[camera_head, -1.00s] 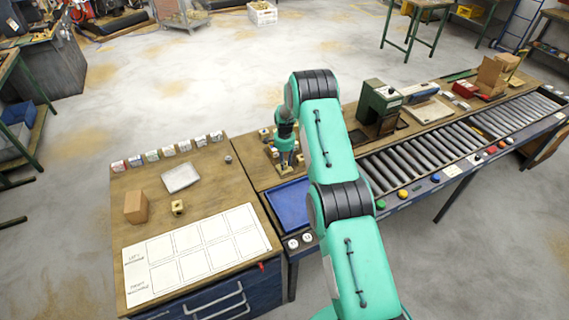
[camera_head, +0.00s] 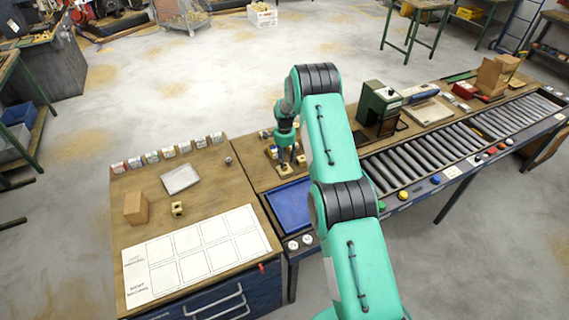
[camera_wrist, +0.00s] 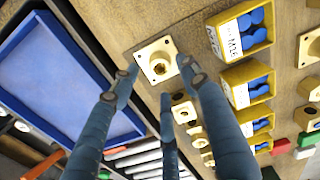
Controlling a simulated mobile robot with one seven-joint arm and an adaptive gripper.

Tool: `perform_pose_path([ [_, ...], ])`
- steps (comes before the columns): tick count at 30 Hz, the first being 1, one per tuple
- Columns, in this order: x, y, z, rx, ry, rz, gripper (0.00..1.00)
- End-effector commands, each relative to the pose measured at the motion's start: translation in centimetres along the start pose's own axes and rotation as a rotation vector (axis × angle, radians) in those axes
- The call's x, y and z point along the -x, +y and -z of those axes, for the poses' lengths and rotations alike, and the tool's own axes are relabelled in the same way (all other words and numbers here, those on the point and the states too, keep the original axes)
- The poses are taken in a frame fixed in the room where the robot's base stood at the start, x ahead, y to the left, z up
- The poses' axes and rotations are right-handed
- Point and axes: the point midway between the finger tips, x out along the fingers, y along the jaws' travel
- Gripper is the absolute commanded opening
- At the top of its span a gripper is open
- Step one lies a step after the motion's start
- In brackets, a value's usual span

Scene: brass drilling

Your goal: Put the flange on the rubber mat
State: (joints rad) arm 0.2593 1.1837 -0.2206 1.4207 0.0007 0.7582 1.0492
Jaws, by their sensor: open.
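A brass flange (camera_wrist: 158,62) with a square base and a round raised hub lies on the wooden bench. It also shows in the head view (camera_head: 284,170). My gripper (camera_wrist: 160,74) is open, with its fingertips spread around the flange in the picture; I cannot tell whether they touch it. In the head view my gripper (camera_head: 287,158) points down over the bench, just behind a blue mat. This blue mat (camera_wrist: 65,80), which looks like the rubber mat, is flat and empty in a dark frame. It also shows in the head view (camera_head: 291,204).
Several other brass parts (camera_wrist: 183,111) stand in a row close to my fingers. Yellow bins (camera_wrist: 245,30) with blue contents stand to the right in the wrist view. A roller conveyor (camera_head: 425,150) and a green machine (camera_head: 379,106) are to the right in the head view.

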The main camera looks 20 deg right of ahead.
Motion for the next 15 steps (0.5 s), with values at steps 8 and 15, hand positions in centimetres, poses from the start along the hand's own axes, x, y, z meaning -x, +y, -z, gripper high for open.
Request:
perform_pose_path([
  [8,4.1,-0.1,0.0,0.0,0.001,0.002,0.45],
  [15,6.9,0.0,0.0,0.0,0.0,0.0,0.45],
])
